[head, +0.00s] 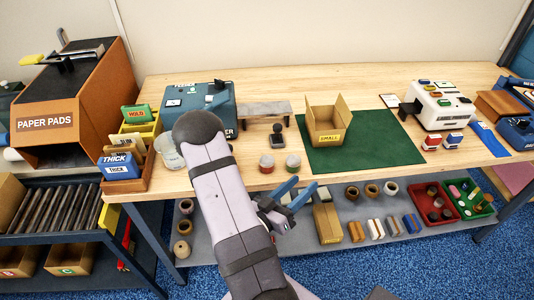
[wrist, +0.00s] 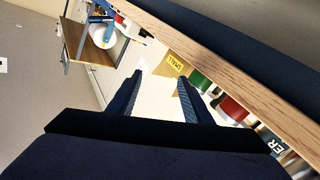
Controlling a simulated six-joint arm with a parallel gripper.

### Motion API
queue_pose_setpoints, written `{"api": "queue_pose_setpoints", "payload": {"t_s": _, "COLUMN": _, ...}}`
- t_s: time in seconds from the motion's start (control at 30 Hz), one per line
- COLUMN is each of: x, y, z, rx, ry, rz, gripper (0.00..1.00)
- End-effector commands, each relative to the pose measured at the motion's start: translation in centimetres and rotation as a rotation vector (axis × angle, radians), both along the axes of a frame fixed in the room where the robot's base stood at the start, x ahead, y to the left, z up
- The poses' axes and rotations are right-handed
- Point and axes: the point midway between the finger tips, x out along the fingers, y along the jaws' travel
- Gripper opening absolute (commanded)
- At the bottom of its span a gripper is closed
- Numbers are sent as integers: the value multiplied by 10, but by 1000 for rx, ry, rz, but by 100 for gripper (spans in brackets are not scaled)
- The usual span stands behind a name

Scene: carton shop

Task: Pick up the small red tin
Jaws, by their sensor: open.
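The small red tin (head: 266,164) stands upright near the front edge of the workbench in the head view, with a pale lid. A similar green tin (head: 293,162) stands just to its right, a small gap apart. In the wrist view the red tin (wrist: 232,108) and the green tin (wrist: 200,82) show right of my fingers, partly cut off by the bench edge. My gripper (head: 305,183) is open and empty, in front of the bench edge, to the right of the red tin in the head view. In the wrist view my gripper (wrist: 160,77) has its fingers apart with nothing between them.
Behind the tins are a dark stamp (head: 292,162) and a grey raised shelf (head: 265,109). A green mat (head: 365,158) bears an open carton (head: 327,122) marked SMALL. A lower shelf (head: 335,222) holds rolls and boxes.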

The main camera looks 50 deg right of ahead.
Motion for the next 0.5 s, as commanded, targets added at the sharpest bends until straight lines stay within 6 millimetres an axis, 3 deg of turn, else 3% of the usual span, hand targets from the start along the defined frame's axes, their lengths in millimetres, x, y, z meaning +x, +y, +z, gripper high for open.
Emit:
{"api": "queue_pose_setpoints", "payload": {"t_s": 0.1, "x": 37, "y": 10, "z": 5, "rx": 47, "ry": -111, "rz": 161, "gripper": 45}}
{"api": "queue_pose_setpoints", "payload": {"t_s": 0.3, "x": 84, "y": 34, "z": -2, "rx": 155, "ry": -285, "rz": 367, "gripper": 45}}
{"api": "queue_pose_setpoints", "payload": {"t_s": 0.5, "x": 101, "y": 47, "z": -9, "rx": 215, "ry": -361, "rz": 441, "gripper": 45}}
